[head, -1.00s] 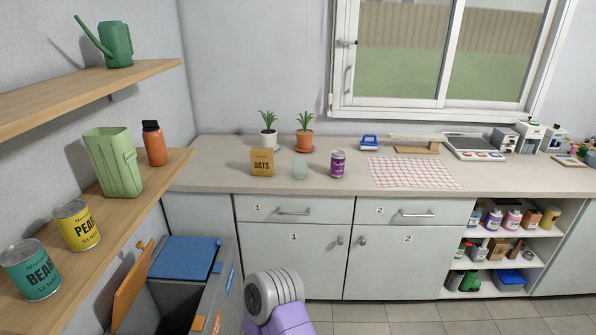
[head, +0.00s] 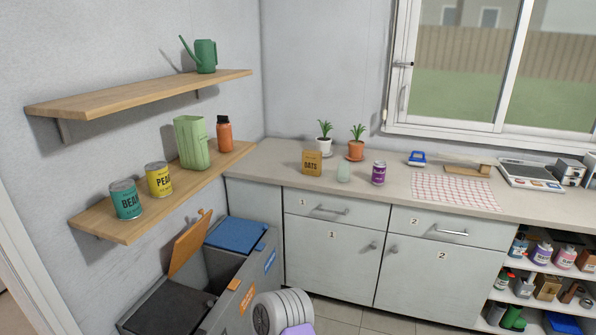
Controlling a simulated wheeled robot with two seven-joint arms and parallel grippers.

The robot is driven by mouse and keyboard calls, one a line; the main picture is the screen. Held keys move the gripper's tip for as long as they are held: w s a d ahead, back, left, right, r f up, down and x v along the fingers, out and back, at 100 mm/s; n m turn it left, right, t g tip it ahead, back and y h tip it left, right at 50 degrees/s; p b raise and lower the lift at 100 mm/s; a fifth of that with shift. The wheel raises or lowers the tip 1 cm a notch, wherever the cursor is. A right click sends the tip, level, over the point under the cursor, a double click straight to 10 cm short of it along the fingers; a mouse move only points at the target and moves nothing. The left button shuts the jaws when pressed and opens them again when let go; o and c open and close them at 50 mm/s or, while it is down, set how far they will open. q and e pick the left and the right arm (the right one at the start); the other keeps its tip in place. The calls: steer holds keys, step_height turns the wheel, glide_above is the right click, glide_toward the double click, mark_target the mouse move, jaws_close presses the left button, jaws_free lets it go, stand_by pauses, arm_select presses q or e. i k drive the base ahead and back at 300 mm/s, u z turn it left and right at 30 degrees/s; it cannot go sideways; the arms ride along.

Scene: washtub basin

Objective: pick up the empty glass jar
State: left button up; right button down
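The glass jar (head: 344,172) is small, pale green and see-through. It stands upright on the counter between the oats box (head: 312,163) and the purple can (head: 378,173), apart from the can. A potted plant in an orange pot (head: 356,148) stands behind it. The jar looks empty, though it is small in the view. Only a rounded grey and purple part of my own arm shows at the bottom edge. Neither gripper shows in the head view.
The counter (head: 408,213) runs along the wall, with a checked cloth (head: 455,191) to the right. Below stand closed cabinets and an open shelf. A grey bin (head: 237,277) with a raised orange lid (head: 190,245) stands at the left, under wall shelves holding cans (head: 126,200).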

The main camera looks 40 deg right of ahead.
mark_target(344, 168)
steer(key=u, duration=0.5)
steer(key=i, duration=0.75)
steer(key=z, duration=2.65)
steer(key=i, duration=1.5)
steer(key=u, duration=0.05)
